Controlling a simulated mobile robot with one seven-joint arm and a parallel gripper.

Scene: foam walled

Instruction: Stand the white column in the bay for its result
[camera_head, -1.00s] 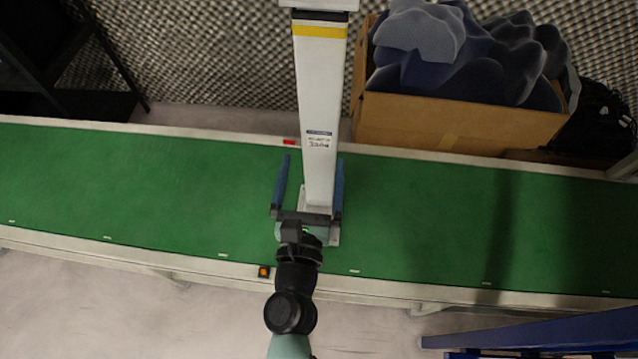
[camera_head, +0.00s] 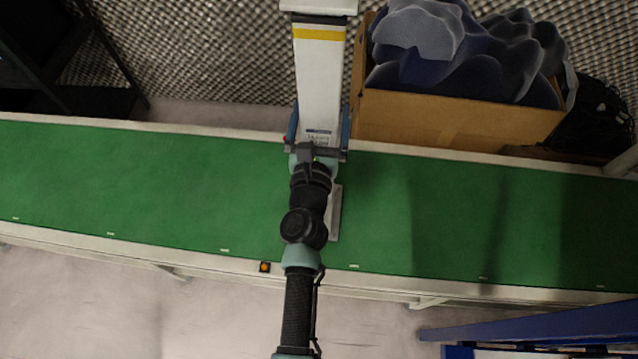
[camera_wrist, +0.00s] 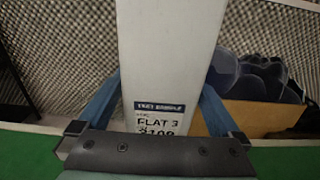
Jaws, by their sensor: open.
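The tall white column (camera_head: 319,75) stands upright on the green conveyor belt, with a yellow band and dark stripe near its top. It also fills the middle of the wrist view (camera_wrist: 168,50). Its label (camera_wrist: 160,117) has a dark header and seems to read "FLAT 3" above a partly hidden number. Part of its grey foot plate (camera_head: 335,215) shows beside my arm. My gripper (camera_head: 319,112) is open, with one blue finger on either side of the column. Whether the fingers touch it I cannot tell. I cannot make out a bay.
The green belt (camera_head: 150,190) is clear to both sides. A cardboard box (camera_head: 450,122) of dark foam stands behind it at the right. A dark rack (camera_head: 60,60) is at the back left. A blue frame (camera_head: 540,325) is at the front right. An orange button (camera_head: 264,267) sits on the front rail.

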